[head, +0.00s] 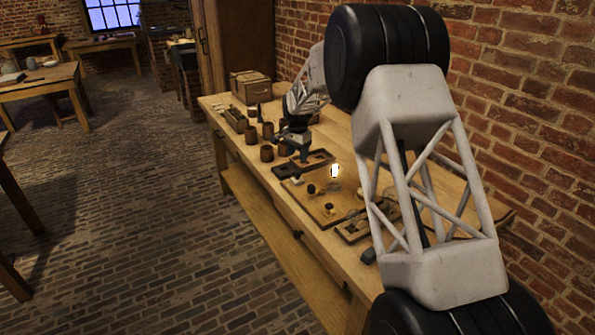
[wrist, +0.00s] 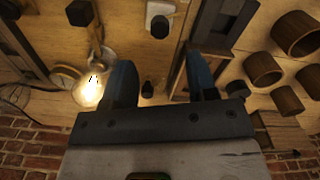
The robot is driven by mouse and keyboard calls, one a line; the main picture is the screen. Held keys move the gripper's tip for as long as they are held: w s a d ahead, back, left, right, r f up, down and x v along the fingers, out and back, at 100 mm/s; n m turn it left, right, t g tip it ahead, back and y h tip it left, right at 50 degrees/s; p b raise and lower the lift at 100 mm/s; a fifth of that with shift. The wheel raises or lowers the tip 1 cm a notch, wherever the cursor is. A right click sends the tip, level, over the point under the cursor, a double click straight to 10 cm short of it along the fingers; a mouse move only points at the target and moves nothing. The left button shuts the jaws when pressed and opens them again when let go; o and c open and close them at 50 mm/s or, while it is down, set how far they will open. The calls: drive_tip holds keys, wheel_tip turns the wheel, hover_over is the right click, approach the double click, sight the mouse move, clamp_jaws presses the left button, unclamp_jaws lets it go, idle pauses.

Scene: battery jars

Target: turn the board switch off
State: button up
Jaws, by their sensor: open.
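The wooden board (head: 302,199) lies on the bench with a lit bulb (head: 334,171) on it. The bulb glows at the left in the wrist view (wrist: 88,92). A white block with a dark knob (wrist: 159,20), possibly the switch, shows at the top of the wrist view; I cannot tell its position. A small white piece (head: 297,181) shows at the board's far end in the head view. My gripper (head: 303,156) is above the bench beyond the board. In the wrist view its two blue fingers (wrist: 162,78) are apart, with nothing held between them.
Several brown cups (wrist: 264,69) stand to the right in the wrist view. A dark-rimmed wooden tray (head: 318,158) lies near my gripper. A wooden box (head: 250,86) stands at the bench's far end. A brick wall (head: 540,120) runs along the right. My arm hides part of the bench.

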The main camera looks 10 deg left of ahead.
sight(298, 171)
drive_tip(key=shift+f, duration=0.15)
drive_tip(key=shift+f, duration=3.75)
drive_tip(key=shift+c, duration=0.2)
drive_tip(key=c, duration=0.9)
drive_tip(key=shift+n, duration=0.3)
drive_tip(key=n, duration=1.1)
drive_tip(key=shift+n, duration=0.3)
